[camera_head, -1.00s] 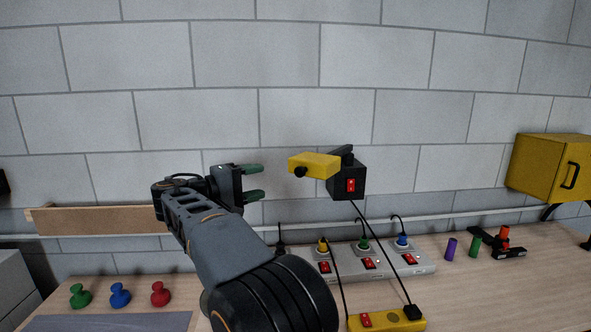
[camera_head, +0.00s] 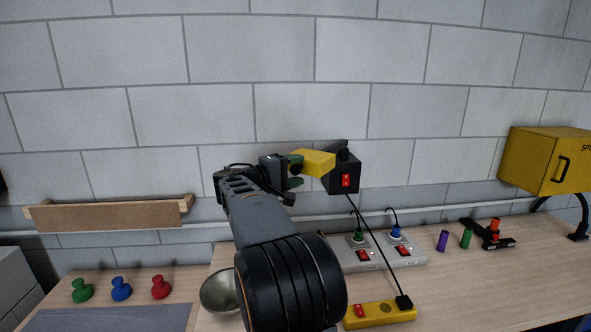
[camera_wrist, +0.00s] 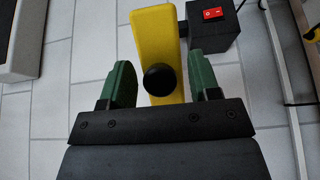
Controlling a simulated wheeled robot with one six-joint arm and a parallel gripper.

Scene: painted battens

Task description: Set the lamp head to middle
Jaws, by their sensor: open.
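The lamp has a yellow head (camera_head: 318,162) that sticks out to the left from a black box (camera_head: 343,178) with a red switch (camera_head: 346,180). In the wrist view the yellow head (camera_wrist: 156,45) has a round black knob (camera_wrist: 159,79) at its near end. My gripper (camera_head: 294,168) is at the left end of the head. Its green fingers (camera_wrist: 164,80) are open, one on each side of the head and knob, with a gap visible on both sides. The black box also shows in the wrist view (camera_wrist: 211,38), beyond the right finger.
A yellow power strip (camera_head: 380,314) and a grey strip with plugs (camera_head: 366,256) lie on the bench below. A metal bowl (camera_head: 219,291) stands beside my arm. A yellow cabinet (camera_head: 540,160) hangs at the right.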

